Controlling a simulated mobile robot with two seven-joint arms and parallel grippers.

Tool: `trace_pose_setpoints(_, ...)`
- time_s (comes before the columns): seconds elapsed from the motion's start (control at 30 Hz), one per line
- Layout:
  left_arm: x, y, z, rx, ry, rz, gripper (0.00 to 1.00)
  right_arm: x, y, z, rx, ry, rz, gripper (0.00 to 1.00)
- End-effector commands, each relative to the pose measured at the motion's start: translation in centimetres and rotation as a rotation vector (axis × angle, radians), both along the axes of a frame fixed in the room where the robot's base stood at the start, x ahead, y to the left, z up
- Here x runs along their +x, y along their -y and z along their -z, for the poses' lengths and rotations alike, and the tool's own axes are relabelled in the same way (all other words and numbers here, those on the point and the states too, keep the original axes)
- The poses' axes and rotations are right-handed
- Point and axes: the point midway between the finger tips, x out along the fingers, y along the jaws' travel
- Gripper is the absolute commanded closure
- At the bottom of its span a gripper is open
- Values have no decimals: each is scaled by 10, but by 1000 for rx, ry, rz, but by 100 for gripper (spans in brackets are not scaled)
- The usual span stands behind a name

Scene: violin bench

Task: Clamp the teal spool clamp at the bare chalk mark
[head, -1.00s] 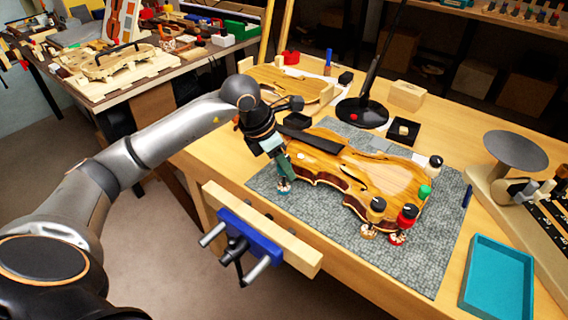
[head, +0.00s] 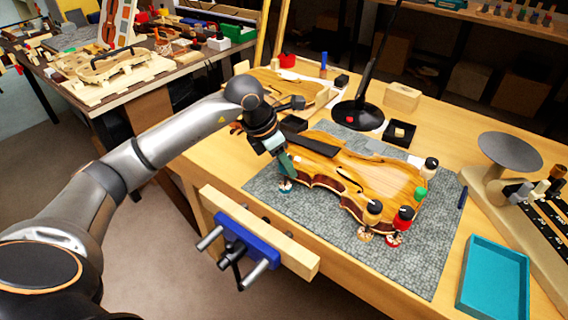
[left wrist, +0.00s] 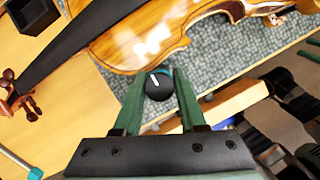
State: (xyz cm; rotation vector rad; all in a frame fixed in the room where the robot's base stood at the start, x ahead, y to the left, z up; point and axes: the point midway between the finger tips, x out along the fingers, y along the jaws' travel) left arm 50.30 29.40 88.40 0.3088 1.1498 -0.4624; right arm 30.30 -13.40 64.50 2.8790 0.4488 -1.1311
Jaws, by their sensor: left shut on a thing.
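The violin body (head: 365,175) lies on a grey mat, its edge also showing in the left wrist view (left wrist: 135,45). My left gripper (head: 287,168) is at the violin's near left edge. It is shut on the teal spool clamp, whose black knob with a white line (left wrist: 158,85) sits between the fingers, with a little teal behind it. The clamp's lower end (head: 286,186) shows below the fingers in the head view. Whether the clamp touches the violin edge is unclear. I cannot make out the bare chalk mark. My right gripper is not in view.
Other spool clamps stand on the violin's right end: red (head: 404,216), green (head: 420,193), and black-topped ones (head: 373,208). A blue vise (head: 245,240) juts from the bench front. A teal tray (head: 495,282) lies at right. A black lamp base (head: 357,115) stands behind.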

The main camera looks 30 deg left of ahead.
Motion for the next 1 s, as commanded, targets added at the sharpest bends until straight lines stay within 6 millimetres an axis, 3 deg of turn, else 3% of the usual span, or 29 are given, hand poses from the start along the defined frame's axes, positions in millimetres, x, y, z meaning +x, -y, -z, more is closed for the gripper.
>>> trace_pose_setpoints(1.0,14,2,1,0,-1,1,100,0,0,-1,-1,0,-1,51)
